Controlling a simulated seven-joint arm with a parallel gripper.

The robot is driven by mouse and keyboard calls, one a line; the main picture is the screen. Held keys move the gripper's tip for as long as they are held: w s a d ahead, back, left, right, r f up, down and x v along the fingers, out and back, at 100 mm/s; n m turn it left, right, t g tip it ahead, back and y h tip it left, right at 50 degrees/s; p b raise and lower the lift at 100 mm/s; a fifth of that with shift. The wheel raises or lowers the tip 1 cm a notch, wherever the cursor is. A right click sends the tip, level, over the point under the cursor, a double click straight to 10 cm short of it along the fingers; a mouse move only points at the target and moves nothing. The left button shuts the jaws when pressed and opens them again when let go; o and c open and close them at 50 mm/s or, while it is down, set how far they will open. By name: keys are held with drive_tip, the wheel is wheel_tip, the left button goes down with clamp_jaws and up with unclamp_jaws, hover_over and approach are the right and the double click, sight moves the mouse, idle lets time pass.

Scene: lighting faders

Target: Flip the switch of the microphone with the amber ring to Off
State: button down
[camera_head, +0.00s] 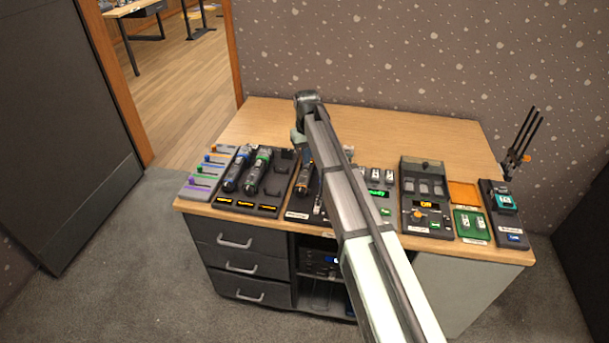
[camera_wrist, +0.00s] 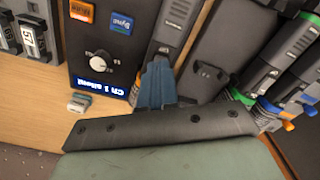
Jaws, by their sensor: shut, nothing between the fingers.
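The microphone with the amber ring (camera_head: 304,178) lies in a dark dock (camera_head: 297,213) left of my arm in the head view. In the wrist view, the grey body of that microphone (camera_wrist: 178,22) runs up from behind my fingers, with a bit of amber showing just beside the fingertips. My gripper (camera_wrist: 158,64) is shut and empty, its blue-grey fingers over or against the microphone; I cannot tell whether they touch. The microphone's switch is hidden by the fingers or too small to make out.
Two microphones, with a blue ring (camera_head: 235,170) and a green ring (camera_head: 259,168), lie left in a dock. A knob panel (camera_wrist: 97,62) and a small white-topped block (camera_wrist: 82,103) are close to my gripper. A fader panel (camera_head: 207,173) stands far left. The desk's back (camera_head: 400,132) is clear.

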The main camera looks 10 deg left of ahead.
drive_tip(key=shift+f, duration=0.75)
idle(0.5)
drive_tip(key=shift+r, duration=3.5)
